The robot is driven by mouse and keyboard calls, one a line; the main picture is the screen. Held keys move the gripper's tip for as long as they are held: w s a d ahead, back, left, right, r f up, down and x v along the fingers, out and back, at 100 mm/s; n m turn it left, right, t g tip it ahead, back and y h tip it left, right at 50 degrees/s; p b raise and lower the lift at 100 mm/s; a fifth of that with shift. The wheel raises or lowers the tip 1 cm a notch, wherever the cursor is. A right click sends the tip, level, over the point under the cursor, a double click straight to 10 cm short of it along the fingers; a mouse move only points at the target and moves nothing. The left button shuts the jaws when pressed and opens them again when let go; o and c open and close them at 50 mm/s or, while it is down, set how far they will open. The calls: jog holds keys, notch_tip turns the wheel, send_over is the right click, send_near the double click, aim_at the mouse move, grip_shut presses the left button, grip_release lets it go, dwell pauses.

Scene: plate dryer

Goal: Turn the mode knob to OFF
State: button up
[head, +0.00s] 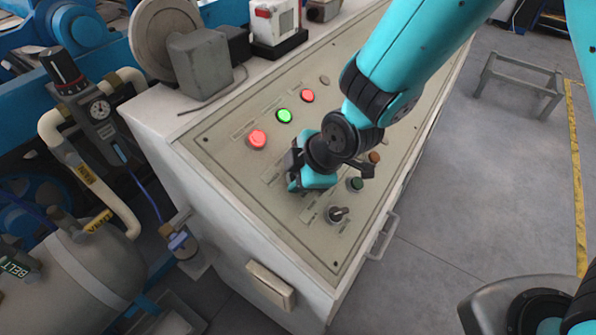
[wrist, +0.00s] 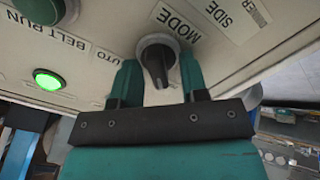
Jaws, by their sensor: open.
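The mode knob (wrist: 156,64) is a black bar-shaped handle on a pale round collar, beside the printed MODE label in the wrist view. Its bar points down and slightly right in that picture. A partly covered label ending in "UTO" lies to its left; I see no OFF label. My gripper (wrist: 160,72) is open, with one teal finger on each side of the knob; I cannot tell whether either touches it. In the head view my gripper (head: 297,178) is low over the panel and hides the mode knob.
The sloped control panel (head: 230,155) carries lit red (head: 257,139) and green (head: 284,115) buttons. Another black selector (head: 338,214) and a dark green button (head: 355,184) sit close to my gripper. A handle (head: 383,236) sticks out from the cabinet's right side.

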jog(key=shift+c, duration=0.4)
jog(key=c, duration=0.5)
jog(key=shift+m, duration=0.3)
jog(key=m+b, duration=0.1)
jog(key=m, duration=0.2)
jog(key=shift+w+m, duration=0.15)
jog(key=shift+m, duration=0.15)
jog(key=shift+w+d+m+b, duration=0.15)
jog(key=shift+m+b, duration=0.4)
jog(key=shift+m, duration=1.65)
jog(key=shift+r, duration=0.1)
jog(key=o, duration=0.6)
